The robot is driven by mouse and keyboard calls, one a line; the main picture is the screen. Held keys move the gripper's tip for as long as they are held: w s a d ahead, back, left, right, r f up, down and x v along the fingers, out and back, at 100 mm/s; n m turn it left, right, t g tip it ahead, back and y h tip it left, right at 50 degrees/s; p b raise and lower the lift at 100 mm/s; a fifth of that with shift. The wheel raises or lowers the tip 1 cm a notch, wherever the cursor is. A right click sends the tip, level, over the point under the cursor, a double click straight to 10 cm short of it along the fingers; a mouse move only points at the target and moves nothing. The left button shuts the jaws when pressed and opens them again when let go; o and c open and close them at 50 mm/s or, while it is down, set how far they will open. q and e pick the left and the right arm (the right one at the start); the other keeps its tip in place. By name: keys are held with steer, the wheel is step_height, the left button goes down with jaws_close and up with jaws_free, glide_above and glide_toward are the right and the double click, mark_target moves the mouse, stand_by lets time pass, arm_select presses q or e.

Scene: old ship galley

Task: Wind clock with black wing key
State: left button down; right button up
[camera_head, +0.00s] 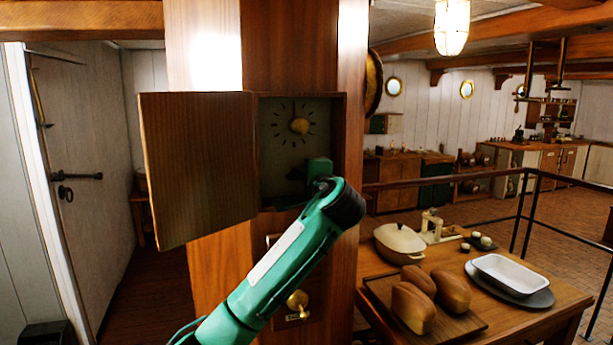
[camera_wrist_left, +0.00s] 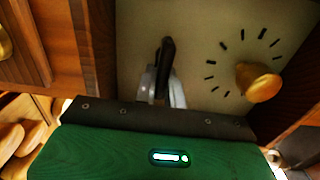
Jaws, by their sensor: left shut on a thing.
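The clock (camera_head: 279,150) is a pale dial with black marks and a round brass centre piece (camera_head: 300,125), set inside a wooden case. The dial also shows in the left wrist view (camera_wrist_left: 205,40), with the brass piece at right. My left gripper (camera_head: 297,173) reaches into the case at the lower part of the dial. In the left wrist view, its fingers (camera_wrist_left: 163,88) are closed on the black wing key (camera_wrist_left: 167,55), which stands against the dial face. Whether the key sits in a hole is hidden. My right gripper is out of view.
The case door (camera_head: 196,165) hangs open to the left. A brass knob (camera_head: 297,300) is on the panel below. At right, a table holds a board (camera_head: 455,329) with loaves, a lidded pot (camera_head: 399,243) and a white dish (camera_head: 512,274). A dark railing (camera_head: 523,210) runs behind.

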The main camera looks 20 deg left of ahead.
arm_select(q)
steer(key=shift+f, duration=0.4)
steer(key=c, duration=1.5)
jaws_free()
steer(key=shift+r, duration=0.25)
steer(key=b+v, duration=0.6)
steer(key=v, duration=0.7)
steer(key=shift+s+d, duration=0.25)
steer(key=shift+s, duration=0.1)
